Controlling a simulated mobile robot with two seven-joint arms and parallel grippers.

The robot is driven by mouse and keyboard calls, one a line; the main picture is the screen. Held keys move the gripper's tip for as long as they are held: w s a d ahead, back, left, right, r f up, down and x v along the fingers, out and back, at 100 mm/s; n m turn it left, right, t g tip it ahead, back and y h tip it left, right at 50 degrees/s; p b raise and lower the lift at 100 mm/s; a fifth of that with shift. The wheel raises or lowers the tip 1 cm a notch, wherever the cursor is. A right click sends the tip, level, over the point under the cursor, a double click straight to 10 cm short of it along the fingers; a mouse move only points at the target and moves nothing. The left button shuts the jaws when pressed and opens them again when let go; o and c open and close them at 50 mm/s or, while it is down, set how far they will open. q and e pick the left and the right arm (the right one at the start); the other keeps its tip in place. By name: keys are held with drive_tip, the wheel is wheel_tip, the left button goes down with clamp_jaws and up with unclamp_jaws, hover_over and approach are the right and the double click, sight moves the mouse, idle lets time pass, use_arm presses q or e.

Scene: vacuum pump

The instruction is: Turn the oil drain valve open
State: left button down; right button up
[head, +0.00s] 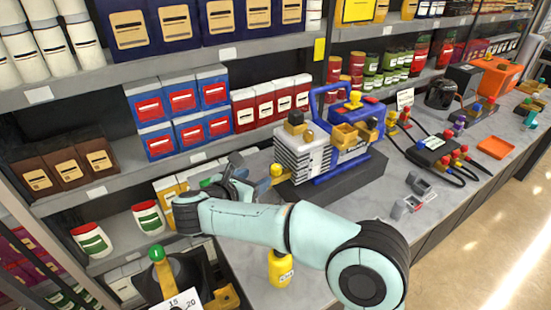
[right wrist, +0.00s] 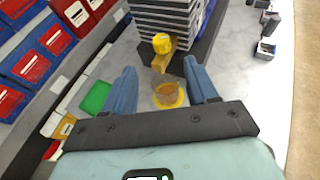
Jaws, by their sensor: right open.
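The vacuum pump (head: 303,154) has a ribbed grey body and a blue frame and stands on a dark base. A yellow valve fitting (head: 277,170) sticks out of its left end; in the right wrist view this fitting (right wrist: 162,45) shows a round yellow knob and a spout. My right gripper (head: 243,178) is just left of the fitting. In the right wrist view my right gripper (right wrist: 163,76) has its two blue fingers wide apart, with the fitting ahead of the gap and no contact visible. My left gripper is not in view.
A yellow labelled container (head: 281,268) stands on the grey bench below my right arm; an amber-filled cup (right wrist: 168,93) shows beneath the fingers. Shelves with blue and red boxes (head: 183,101) stand behind. A black hose device (head: 436,152) is right of the pump.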

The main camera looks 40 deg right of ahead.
sight(275, 168)
drive_tip(key=p+x, duration=0.2)
drive_tip(key=x, duration=1.1)
drive_tip(key=shift+d, duration=0.1)
drive_tip(key=c, duration=1)
